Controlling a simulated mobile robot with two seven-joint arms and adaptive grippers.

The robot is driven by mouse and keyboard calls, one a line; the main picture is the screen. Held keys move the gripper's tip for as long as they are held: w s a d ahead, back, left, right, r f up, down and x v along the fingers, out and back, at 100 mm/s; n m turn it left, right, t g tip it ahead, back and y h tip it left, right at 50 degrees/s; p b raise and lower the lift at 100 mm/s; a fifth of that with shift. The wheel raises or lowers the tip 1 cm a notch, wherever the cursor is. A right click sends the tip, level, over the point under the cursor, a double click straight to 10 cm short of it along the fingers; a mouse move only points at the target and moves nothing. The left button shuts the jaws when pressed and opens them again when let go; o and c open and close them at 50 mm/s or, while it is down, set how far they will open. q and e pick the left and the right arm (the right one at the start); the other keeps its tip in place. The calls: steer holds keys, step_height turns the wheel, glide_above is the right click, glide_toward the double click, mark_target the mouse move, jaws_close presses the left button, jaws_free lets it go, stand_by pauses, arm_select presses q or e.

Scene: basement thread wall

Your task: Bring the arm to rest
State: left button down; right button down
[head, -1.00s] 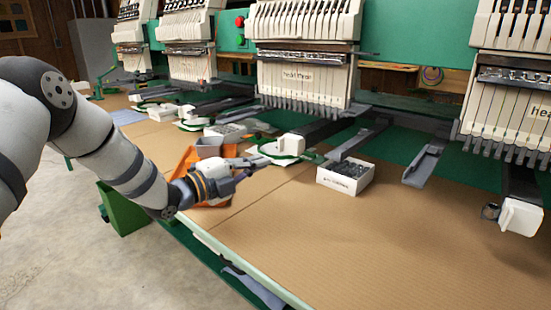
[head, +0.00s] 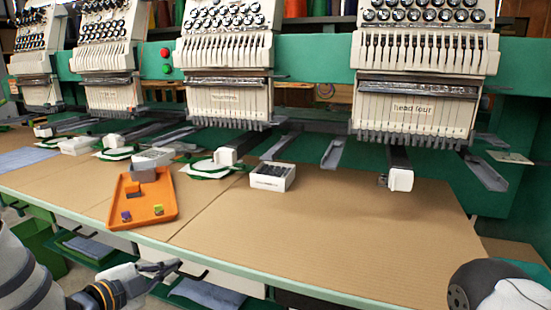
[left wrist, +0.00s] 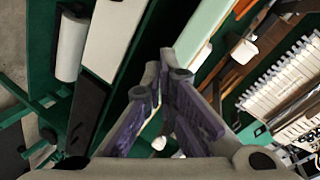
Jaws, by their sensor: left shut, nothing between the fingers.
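My left gripper (head: 170,268) is low at the bottom left of the head view, in front of the table's front edge and off the tabletop. Its fingers are together with nothing between them; the left wrist view shows the purple-grey fingers meeting at their tips (left wrist: 172,66). My left forearm comes in from the bottom left corner. A part of my right arm (head: 490,285) shows at the bottom right corner; its gripper is out of view.
An orange tray (head: 165,190) with a few small blocks lies on the brown table (head: 330,235). A white box of dark parts (head: 272,176) stands right of it. Embroidery heads (head: 420,100) line the back. The front right tabletop is clear.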

arm_select(q)
steer(key=s+d+f+n+g+y, duration=0.2)
steer(key=s+f+n+g, duration=0.25)
steer(key=s+f, duration=0.6)
steer(key=s+d+f+n+g+y, duration=0.1)
steer(key=s+f+n+g, duration=0.45)
steer(key=s, duration=0.85)
steer(key=s+a+f+n+g+y+p, duration=0.1)
steer(key=s+n+g, duration=0.4)
steer(key=s, duration=1.9)
steer(key=shift+s+a+f+n+g+y, duration=0.3)
steer(key=shift+s+f+n+y, duration=0.1)
steer(key=shift+f+n+y, duration=0.6)
arm_select(e)
steer(key=shift+w+r+t, duration=0.4)
steer(key=shift+w+r, duration=0.55)
arm_select(q)
steer(key=shift+r, duration=0.25)
